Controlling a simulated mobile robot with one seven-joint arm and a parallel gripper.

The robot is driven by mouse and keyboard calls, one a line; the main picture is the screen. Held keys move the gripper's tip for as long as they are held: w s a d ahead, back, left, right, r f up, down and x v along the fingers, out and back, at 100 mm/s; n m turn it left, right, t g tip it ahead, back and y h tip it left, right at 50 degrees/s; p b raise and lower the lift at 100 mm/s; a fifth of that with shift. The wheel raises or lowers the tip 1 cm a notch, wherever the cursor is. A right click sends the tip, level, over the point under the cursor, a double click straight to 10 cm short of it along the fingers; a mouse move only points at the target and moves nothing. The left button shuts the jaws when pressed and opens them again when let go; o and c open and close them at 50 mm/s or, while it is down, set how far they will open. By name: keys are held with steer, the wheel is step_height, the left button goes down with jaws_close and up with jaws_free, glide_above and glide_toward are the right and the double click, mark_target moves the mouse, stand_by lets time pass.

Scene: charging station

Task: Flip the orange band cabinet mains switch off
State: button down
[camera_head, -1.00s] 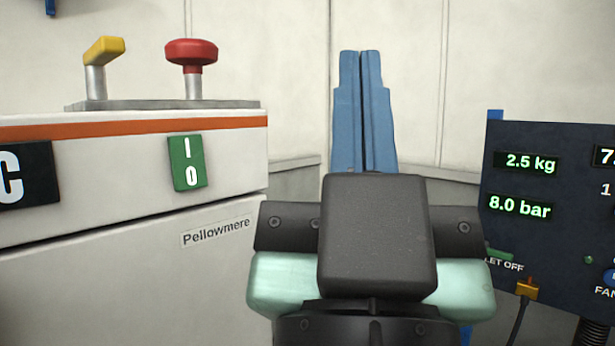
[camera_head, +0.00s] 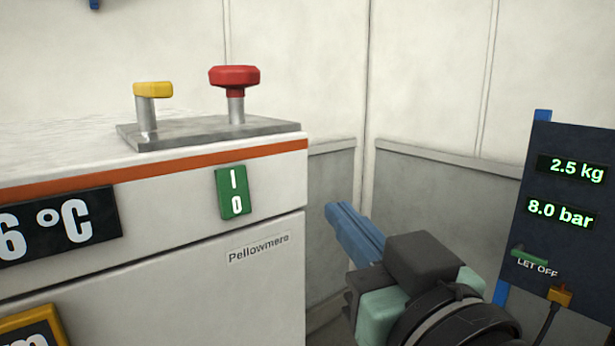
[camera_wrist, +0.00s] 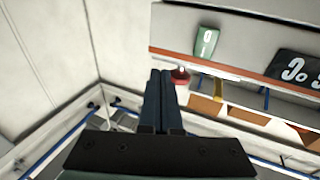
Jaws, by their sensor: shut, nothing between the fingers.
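The cabinet (camera_head: 160,250) with the orange band (camera_head: 160,172) stands at the left in the head view. Its mains switch is a green rocker (camera_head: 233,193) marked I above O, on the front just below the band. I cannot tell which half is pressed in. The switch also shows in the wrist view (camera_wrist: 207,42), upper right of the fingers. My gripper (camera_head: 334,211), with blue fingers, is shut and empty. In the head view it is to the right of the switch, pointing up and left, apart from the cabinet. In the wrist view the fingers (camera_wrist: 160,75) are together.
A red knob (camera_head: 234,77) and a yellow handle (camera_head: 153,89) stand on a plate on the cabinet top. A temperature display (camera_head: 60,228) is left of the switch. A dark panel (camera_head: 570,150) with readouts is at the right. The gap before the grey wall is clear.

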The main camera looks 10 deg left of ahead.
mark_target(228, 219)
steer(key=s+n+g+y+p, duration=0.1)
steer(key=g, duration=0.1)
steer(key=s+a+f+n+g+y, duration=0.1)
steer(key=s+g, duration=0.1)
steer(key=s+n+g+y+p, duration=0.1)
steer(key=n+g, duration=0.1)
steer(key=shift+s+a+f+p, duration=0.3)
steer(key=shift+s+a+f, duration=0.05)
steer(key=shift+f, duration=0.05)
steer(key=shift+w+a, duration=0.1)
steer(key=p+x, duration=0.6)
steer(key=x, duration=0.7)
steer(key=shift+a+r, duration=0.1)
steer(key=shift+a, duration=0.05)
steer(key=shift+w+a, duration=0.2)
